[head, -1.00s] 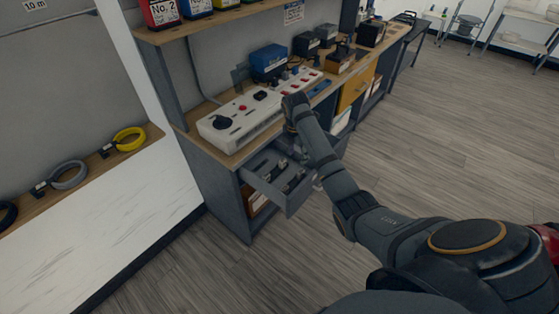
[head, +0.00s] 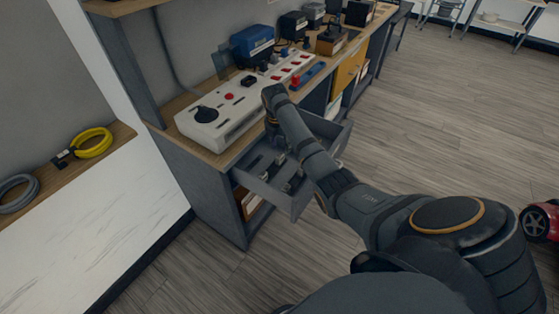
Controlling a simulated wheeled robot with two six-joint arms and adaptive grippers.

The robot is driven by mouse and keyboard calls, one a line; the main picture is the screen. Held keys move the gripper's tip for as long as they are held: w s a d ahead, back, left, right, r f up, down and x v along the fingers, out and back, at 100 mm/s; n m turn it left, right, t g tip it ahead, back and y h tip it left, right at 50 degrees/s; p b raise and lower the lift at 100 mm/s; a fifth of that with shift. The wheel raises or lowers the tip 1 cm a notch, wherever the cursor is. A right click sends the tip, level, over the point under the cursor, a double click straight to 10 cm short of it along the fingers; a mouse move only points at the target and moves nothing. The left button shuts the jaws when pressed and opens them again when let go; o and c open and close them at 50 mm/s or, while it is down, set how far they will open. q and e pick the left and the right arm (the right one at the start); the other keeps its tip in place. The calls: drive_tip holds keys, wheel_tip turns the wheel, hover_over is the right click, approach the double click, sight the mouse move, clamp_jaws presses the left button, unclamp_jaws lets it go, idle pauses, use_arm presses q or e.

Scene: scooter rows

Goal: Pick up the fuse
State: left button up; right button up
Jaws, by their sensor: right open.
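My right gripper (head: 278,152) is open and points down over the open grey drawer (head: 262,194) below the workbench. Its fingers are small and partly hidden by my own arm. Several small dark and light items (head: 290,184) lie in the drawer's compartments near the gripper. I cannot tell which of them is the fuse, and my forearm covers part of the drawer. My left gripper is not in view.
A white panel (head: 205,132) with a black knob and red switches sits on the bench just above the drawer. A blue box (head: 252,46) stands behind it. A yellow cable coil (head: 92,143) lies on the left ledge.

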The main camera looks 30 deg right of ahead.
sight(280, 155)
drive_tip(key=shift+w+d+f, duration=0.1)
drive_tip(key=shift+w+f, duration=0.15)
drive_tip(key=shift+f, duration=0.8)
drive_tip(key=f, duration=0.3)
drive_tip(key=f+b, duration=0.1)
drive_tip(key=f, duration=0.1)
drive_tip(key=shift+w+d, duration=0.2)
drive_tip(key=shift+w, duration=0.05)
drive_tip(key=shift+r, duration=0.1)
clamp_jaws()
